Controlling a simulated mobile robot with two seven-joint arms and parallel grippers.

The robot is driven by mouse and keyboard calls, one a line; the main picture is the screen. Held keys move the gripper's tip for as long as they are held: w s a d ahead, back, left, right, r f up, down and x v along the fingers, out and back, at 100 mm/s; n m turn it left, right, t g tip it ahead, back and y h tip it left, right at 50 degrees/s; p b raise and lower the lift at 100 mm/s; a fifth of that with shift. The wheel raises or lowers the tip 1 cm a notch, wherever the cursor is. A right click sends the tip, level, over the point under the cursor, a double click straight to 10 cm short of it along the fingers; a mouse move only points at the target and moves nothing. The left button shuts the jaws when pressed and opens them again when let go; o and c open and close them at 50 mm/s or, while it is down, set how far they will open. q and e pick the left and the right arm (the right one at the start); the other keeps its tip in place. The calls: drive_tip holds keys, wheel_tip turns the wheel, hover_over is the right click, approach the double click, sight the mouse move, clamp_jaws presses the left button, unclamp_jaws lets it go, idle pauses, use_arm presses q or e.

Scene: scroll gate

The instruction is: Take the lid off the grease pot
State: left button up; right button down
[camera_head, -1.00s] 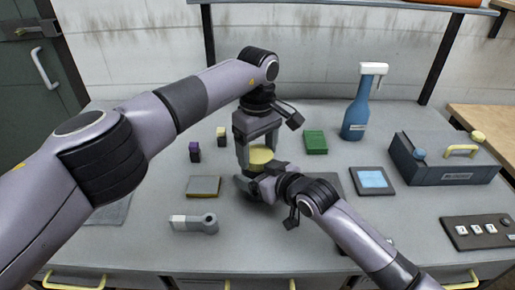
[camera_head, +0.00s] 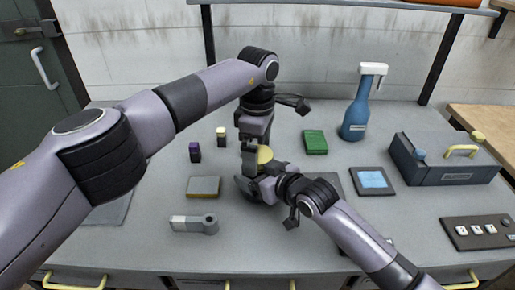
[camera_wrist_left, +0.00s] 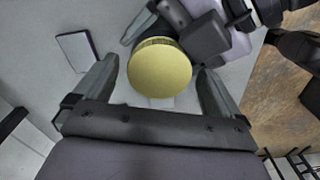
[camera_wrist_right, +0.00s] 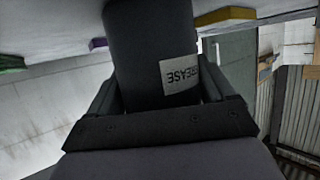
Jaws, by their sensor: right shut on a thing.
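The grease pot is a dark cylinder with a white "GREASE" label; its body (camera_wrist_right: 150,45) fills the right wrist view, between my right gripper's fingers. Its round yellow lid (camera_head: 265,155) is on top and shows whole in the left wrist view (camera_wrist_left: 160,70). My right gripper (camera_wrist_right: 156,92) is shut on the pot's body, low at the worktop in the head view. My left gripper (camera_head: 252,160) points down over the pot. In the left wrist view its open fingers (camera_wrist_left: 158,78) stand on either side of the lid, with gaps visible.
On the grey worktop (camera_head: 140,240) are a purple-topped block (camera_head: 195,152), a yellow-topped block (camera_head: 221,137), a green box (camera_head: 315,142), a blue spray bottle (camera_head: 357,115), a dark toolbox (camera_head: 445,160), a blue-screened device (camera_head: 373,180), a sponge-like pad (camera_head: 204,187) and a grey handle (camera_head: 195,222).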

use_arm(q)
drive_tip(key=shift+r, duration=2.3)
drive_tip(key=shift+c, duration=0.2)
wheel_tip(320, 180, up, 3)
drive_tip(key=m, duration=0.5)
drive_tip(key=shift+r, duration=0.1)
drive_tip(key=shift+m, duration=0.3)
drive_tip(key=shift+f, duration=3.95)
drive_tip(key=c, duration=1.1)
drive_tip(key=n, duration=0.6)
drive_tip(key=shift+n, duration=0.4)
drive_tip(key=shift+c, duration=0.2)
